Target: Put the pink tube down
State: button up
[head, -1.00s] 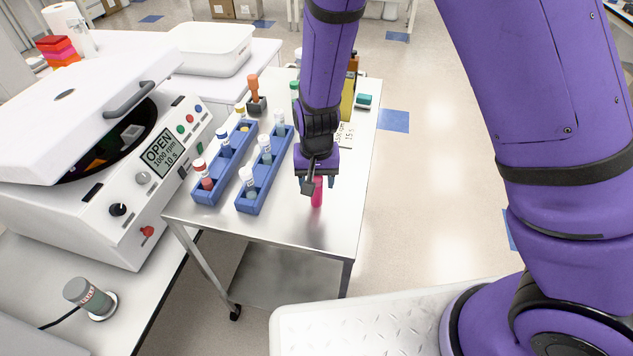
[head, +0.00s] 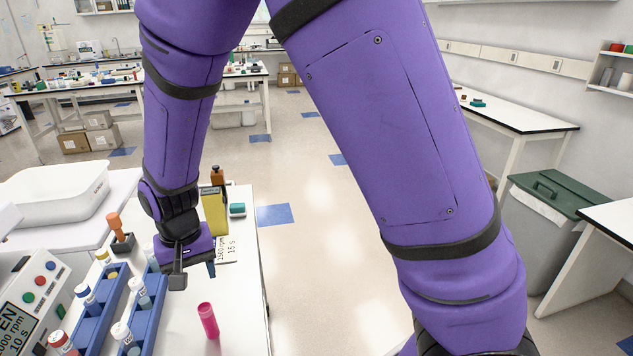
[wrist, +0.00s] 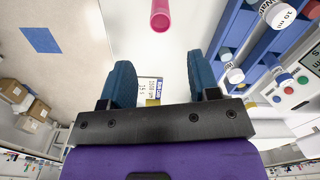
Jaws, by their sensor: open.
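My gripper (head: 195,276) is open and empty, behind and apart from the tube. In the wrist view the tube (wrist: 160,15) shows at the top edge, beyond the spread blue fingertips of my gripper (wrist: 160,78), with nothing between them.
Two blue racks (head: 148,318) with capped tubes stand left of the pink tube. The centrifuge (head: 30,300) is at the left. Open floor lies right of the cart.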

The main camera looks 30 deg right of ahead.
jog(key=s+d+r+t+y, duration=0.1)
jog(key=s+d+r, duration=0.2)
jog(key=d+r, duration=0.5)
jog(key=s+d+r+t+y, duration=0.1)
jog(key=s+d+r, duration=0.1)
jog(key=d+r, duration=0.6)
jog(key=s+d+r+t+h, duration=0.1)
jog(key=s+d+r, duration=0.3)
jog(key=s, duration=0.3)
jog(key=s+d+r+n+t+h, duration=0.1)
jog(key=s+d+r+t, duration=0.1)
jog(key=s+d+r, duration=0.2)
jog(key=s+r, duration=0.1)
jog(key=s, duration=0.2)
jog(key=shift+r, duration=0.25)
